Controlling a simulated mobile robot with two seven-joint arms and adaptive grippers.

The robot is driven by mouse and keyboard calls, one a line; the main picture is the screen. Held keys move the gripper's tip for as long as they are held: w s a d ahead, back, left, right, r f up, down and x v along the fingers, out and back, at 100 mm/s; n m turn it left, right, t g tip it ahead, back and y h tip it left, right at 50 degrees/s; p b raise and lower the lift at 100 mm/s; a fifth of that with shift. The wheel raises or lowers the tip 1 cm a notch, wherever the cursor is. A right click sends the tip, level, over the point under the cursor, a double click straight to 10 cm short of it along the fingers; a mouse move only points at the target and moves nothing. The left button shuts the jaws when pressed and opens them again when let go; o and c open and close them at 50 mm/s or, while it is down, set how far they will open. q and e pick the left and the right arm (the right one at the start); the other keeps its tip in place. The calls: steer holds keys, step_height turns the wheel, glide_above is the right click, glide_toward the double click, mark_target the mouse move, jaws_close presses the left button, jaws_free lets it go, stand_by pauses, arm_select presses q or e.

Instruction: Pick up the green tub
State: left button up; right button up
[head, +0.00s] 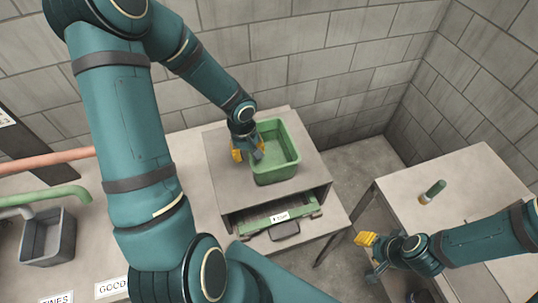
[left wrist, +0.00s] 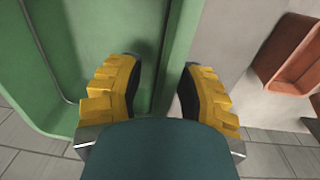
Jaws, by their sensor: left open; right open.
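The green tub (head: 278,172) is an open rectangular container standing on top of a grey box-like cabinet in the head view. My left gripper (head: 248,154) is at the tub's left wall. In the left wrist view my left gripper (left wrist: 160,85) is open, with its yellow-padded fingers apart and the tub's green wall (left wrist: 177,45) between them. One finger is over the tub's inside and the other is outside it. My right gripper (head: 368,255) is open and empty, low beside the right-hand table, far from the tub.
The grey cabinet (head: 222,178) holds a green drawer-like tray (head: 262,220) with a label. A green and orange cylinder (head: 432,192) stands on the right table (head: 470,180). A grey bin (head: 47,237) and pipes (head: 45,198) are at the left. A block wall stands close behind.

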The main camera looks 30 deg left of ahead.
arm_select(q)
steer(key=shift+f, duration=0.35)
steer(key=shift+o, duration=0.3)
jaws_close()
